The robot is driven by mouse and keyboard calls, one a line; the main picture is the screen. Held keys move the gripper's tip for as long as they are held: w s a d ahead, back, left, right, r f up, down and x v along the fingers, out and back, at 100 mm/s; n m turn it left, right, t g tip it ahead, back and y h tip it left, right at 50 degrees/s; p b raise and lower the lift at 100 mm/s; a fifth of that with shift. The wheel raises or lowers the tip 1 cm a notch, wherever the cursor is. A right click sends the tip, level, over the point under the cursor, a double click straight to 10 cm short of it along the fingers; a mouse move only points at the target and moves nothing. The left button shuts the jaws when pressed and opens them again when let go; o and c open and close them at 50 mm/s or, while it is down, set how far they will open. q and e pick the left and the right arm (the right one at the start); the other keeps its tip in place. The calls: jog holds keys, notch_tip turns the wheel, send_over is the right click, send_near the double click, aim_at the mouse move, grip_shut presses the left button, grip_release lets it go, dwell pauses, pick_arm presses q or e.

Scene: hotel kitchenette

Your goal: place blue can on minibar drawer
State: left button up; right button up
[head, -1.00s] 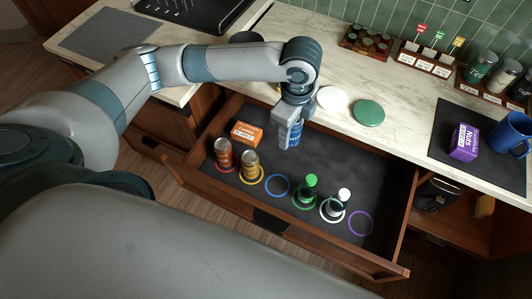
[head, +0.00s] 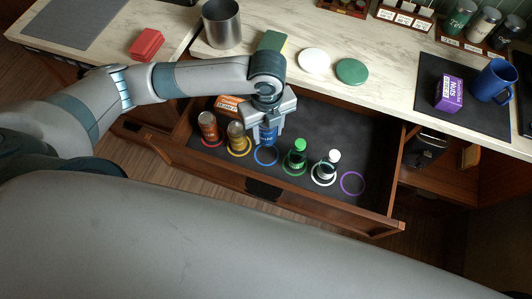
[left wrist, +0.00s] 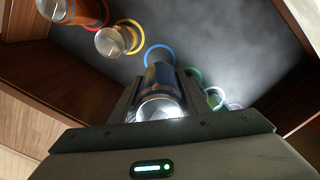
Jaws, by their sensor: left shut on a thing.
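My left gripper (head: 267,130) is shut on the blue can (head: 268,139) inside the open minibar drawer (head: 280,200). The can is upright, just behind the blue ring (head: 265,155) on the dark drawer floor. In the left wrist view the can (left wrist: 159,78) sits between the fingers, with the blue ring (left wrist: 158,50) beyond its far end. I cannot tell whether the can touches the floor. My right gripper is not in view.
An orange can (head: 208,126) and a yellow can (head: 236,136) stand on rings to the left. A green-capped bottle (head: 295,158) and a white-capped bottle (head: 326,168) stand to the right. The purple ring (head: 352,183) is empty. An orange box (head: 228,104) lies behind.

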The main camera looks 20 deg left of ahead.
pick_arm(q)
jog(key=shift+f+p, duration=0.5)
jog(key=shift+f, duration=2.6)
jog(key=shift+f+p, duration=0.35)
jog(key=shift+f, duration=1.55)
jog(key=o, duration=1.2)
jog(key=shift+f, duration=0.1)
jog(key=shift+o, duration=0.2)
notch_tip(320, 180, up, 12)
jog(key=shift+r+b, duration=0.15)
jog(key=shift+b, duration=0.95)
